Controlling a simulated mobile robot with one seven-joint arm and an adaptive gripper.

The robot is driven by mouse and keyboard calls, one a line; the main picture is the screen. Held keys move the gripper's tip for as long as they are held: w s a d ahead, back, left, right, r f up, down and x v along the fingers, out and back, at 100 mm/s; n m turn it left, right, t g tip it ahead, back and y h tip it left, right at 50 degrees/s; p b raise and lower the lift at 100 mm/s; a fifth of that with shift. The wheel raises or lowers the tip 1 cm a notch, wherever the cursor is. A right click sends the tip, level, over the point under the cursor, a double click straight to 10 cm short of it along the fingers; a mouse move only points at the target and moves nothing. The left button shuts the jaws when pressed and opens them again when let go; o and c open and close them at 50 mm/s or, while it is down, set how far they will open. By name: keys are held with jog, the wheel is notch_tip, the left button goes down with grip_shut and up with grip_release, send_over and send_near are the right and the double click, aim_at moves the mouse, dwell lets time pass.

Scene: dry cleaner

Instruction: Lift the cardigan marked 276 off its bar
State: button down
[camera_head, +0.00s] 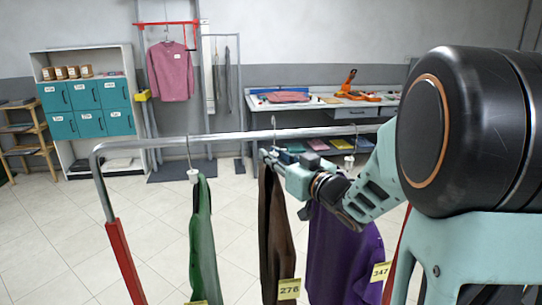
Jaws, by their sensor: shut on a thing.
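The brown cardigan (273,225) hangs from the rack's bar (240,135), with a yellow tag reading 276 (289,289) at its lower edge. My gripper (268,155) comes in from the right and is shut on the cardigan's hanger, just below the bar. The hanger's hook (274,123) shows at and a little above the bar; I cannot tell whether it still touches it. The fingertips partly hide the hanger's neck. The cardigan's bottom is cut off by the frame edge.
A green garment (203,245) hangs to the left, apart from the cardigan. A purple garment (343,255) tagged 347 (381,271) hangs close on the right, behind my arm. The rack's left post (124,260) is red below. Open floor lies behind the rack.

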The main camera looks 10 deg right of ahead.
jog(key=v, duration=1.7)
jog(key=shift+p, duration=0.45)
jog(key=shift+d, duration=0.2)
